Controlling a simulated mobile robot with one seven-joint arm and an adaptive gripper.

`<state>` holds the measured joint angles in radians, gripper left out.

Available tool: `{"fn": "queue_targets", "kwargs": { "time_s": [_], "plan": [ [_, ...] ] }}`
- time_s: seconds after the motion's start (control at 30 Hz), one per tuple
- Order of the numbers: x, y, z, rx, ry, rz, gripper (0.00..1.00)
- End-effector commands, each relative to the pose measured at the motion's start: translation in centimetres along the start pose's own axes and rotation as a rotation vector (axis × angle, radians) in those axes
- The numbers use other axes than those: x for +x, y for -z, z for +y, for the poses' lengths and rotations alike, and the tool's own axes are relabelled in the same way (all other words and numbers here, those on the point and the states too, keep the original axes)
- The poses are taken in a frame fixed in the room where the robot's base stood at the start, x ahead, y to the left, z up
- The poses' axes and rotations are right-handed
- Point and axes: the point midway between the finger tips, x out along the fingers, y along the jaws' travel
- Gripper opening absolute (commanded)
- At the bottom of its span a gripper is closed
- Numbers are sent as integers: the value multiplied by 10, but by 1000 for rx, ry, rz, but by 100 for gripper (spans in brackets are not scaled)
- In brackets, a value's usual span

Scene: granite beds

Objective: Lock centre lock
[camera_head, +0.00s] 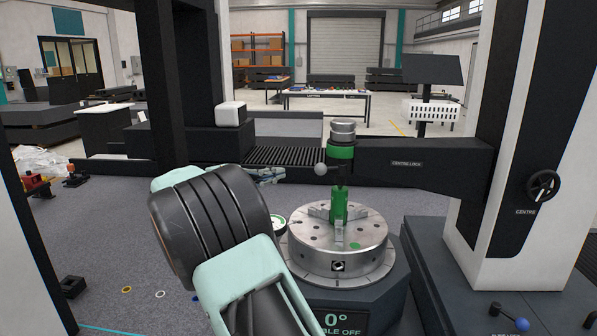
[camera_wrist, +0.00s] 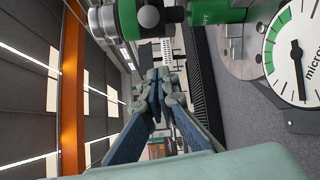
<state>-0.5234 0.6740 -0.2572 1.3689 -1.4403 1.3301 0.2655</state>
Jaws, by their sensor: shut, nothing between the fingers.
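The label "CENTRE LOCK" is on a dark horizontal arm (camera_head: 440,166) that reaches left from the white column. At its left end is a green collar (camera_head: 340,152) with a silver cap above. A lever with a grey ball knob (camera_head: 320,169) sticks out to the left there. The ball knob (camera_wrist: 148,16) also shows at the top of the wrist view, beside the green collar (camera_wrist: 128,20). My gripper (camera_head: 281,173) is left of the knob and apart from it in the picture. In the wrist view my gripper (camera_wrist: 159,76) is shut and empty, below the knob.
Under the collar, a green workpiece (camera_head: 339,207) stands on a round metal table (camera_head: 338,250). A dial gauge (camera_wrist: 297,58) is near it at the right of the wrist view. A blue-knobbed lever (camera_head: 521,324) is below.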

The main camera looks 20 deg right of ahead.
Motion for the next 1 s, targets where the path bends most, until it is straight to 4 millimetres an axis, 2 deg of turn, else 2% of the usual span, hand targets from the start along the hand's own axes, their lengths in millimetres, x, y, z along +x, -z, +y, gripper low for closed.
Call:
{"fn": "queue_targets", "kwargs": {
  "time_s": [0.17, 0.5, 0.8, 1.0],
  "plan": [
    [26, -2, 1, -1, 1, -4, 0],
    [100, -2, 1, -1, 1, -4, 0],
    [86, -30, 1, 0, 1, 0, 0],
    [84, -38, 0, 0, 1, 0, 0]
  ]
}}
